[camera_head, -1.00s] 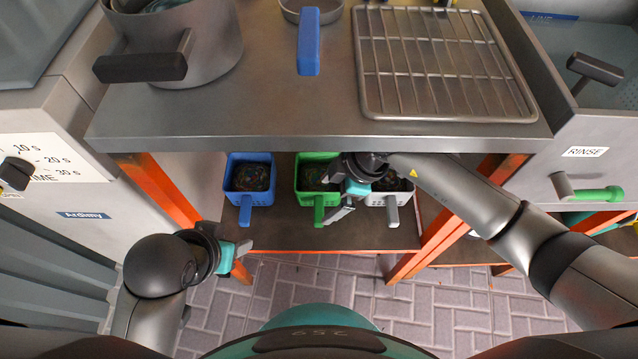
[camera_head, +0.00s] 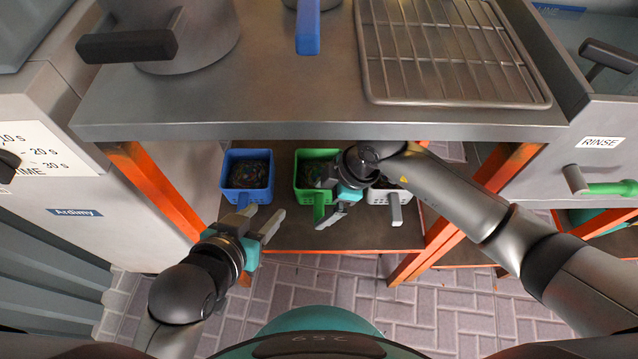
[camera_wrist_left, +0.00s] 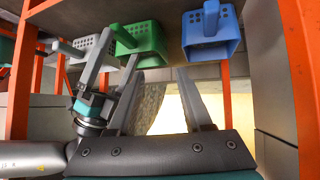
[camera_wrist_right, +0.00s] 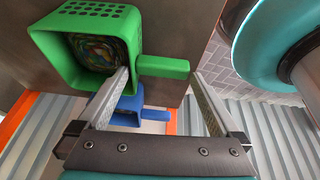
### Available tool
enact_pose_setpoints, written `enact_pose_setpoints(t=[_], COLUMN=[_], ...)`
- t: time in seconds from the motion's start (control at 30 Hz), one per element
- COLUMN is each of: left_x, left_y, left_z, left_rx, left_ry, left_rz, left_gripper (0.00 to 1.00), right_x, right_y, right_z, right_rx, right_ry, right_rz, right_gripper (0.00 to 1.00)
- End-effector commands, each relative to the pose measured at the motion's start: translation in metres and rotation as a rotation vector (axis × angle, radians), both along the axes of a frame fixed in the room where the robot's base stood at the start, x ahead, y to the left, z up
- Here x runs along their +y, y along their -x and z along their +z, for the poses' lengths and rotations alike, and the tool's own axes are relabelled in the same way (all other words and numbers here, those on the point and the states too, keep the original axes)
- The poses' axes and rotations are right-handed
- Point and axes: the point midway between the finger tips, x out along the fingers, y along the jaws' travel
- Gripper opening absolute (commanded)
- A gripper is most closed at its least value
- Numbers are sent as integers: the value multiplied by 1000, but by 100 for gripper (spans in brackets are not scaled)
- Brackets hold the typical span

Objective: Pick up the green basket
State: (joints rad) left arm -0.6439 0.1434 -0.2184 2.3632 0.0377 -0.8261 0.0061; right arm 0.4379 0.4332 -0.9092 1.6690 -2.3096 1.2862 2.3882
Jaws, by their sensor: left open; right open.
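The green basket (camera_head: 307,172) stands on the lower shelf between a blue and a grey basket, its green handle (camera_head: 319,210) pointing toward me. In the right wrist view the green basket (camera_wrist_right: 85,45) is close, its handle (camera_wrist_right: 162,67) just beyond and between the fingertips. My right gripper (camera_head: 334,205) is open at the handle in the head view; I cannot tell whether it touches. My left gripper (camera_head: 262,222) is open and empty, in front of the blue basket. The left wrist view shows the green basket (camera_wrist_left: 140,42) ahead.
The blue basket (camera_head: 247,172) is left of the green one, and the grey basket (camera_head: 393,196) is right, partly behind my right arm. The steel counter (camera_head: 290,110) overhangs the shelf. Orange legs (camera_head: 155,190) flank the opening.

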Motion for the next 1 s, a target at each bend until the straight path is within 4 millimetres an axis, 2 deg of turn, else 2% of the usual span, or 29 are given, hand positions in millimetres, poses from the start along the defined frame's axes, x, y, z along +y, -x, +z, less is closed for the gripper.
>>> enact_pose_setpoints(t=[0.6,1.0], left_x=[-36,-44], left_y=[-9,-7], left_z=[11,21], left_rx=[-303,-401], left_ry=[173,234], left_rz=[-23,-20], left_gripper=[50,50], right_x=[9,12], right_y=[0,-1], right_z=[-25,-32], right_rx=[1,0], right_ry=[1,1], right_rz=[1,1], right_gripper=[100,100])
